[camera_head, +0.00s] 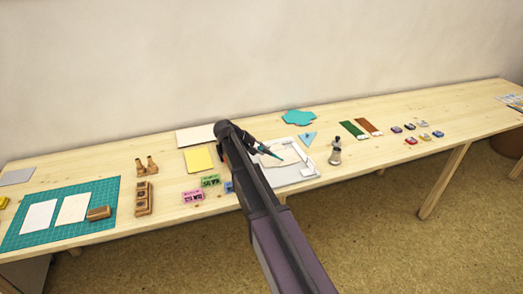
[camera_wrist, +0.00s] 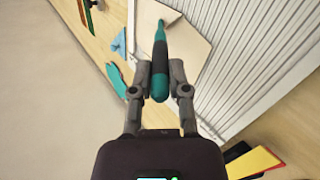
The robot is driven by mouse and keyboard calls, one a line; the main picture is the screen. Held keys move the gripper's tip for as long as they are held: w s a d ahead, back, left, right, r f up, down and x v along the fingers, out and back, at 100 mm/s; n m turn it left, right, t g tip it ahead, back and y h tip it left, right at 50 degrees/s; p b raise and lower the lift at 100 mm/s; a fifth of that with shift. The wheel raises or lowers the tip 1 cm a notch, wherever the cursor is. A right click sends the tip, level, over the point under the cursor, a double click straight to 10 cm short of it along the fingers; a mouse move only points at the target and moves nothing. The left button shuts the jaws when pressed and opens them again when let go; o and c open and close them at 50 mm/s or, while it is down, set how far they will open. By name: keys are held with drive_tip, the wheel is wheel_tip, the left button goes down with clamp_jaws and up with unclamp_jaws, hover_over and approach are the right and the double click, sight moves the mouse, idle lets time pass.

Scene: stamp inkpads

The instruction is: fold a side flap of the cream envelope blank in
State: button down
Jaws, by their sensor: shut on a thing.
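The cream envelope blank (camera_head: 288,152) lies on a white scoring board (camera_head: 312,172) and is partly hidden behind my arm in the head view. In the wrist view the blank (camera_wrist: 205,45) lies against the board's ridged face (camera_wrist: 245,65). My gripper (camera_head: 260,147) is shut on a teal and black pen-like tool (camera_head: 271,153). In the wrist view the tool (camera_wrist: 160,75) stands between the two fingers (camera_wrist: 160,82), its teal tip pointing over the blank. A darker patch shows on the blank by the tip. I cannot tell if the tip touches the blank or how each flap lies.
A blue triangle (camera_head: 307,138) and a teal shape (camera_head: 298,117) lie behind the board. A stamp-like object (camera_head: 335,155) stands to its right. Free table lies beyond the small inkpads (camera_head: 424,124).

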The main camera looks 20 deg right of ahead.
drive_tip(key=shift+w+f+b, duration=0.1)
drive_tip(key=shift+f+b, duration=0.6)
drive_tip(key=shift+f, duration=0.05)
drive_tip(key=shift+r, duration=0.25)
drive_tip(key=shift+r+p, duration=3.35)
drive_tip(key=shift+p, duration=0.25)
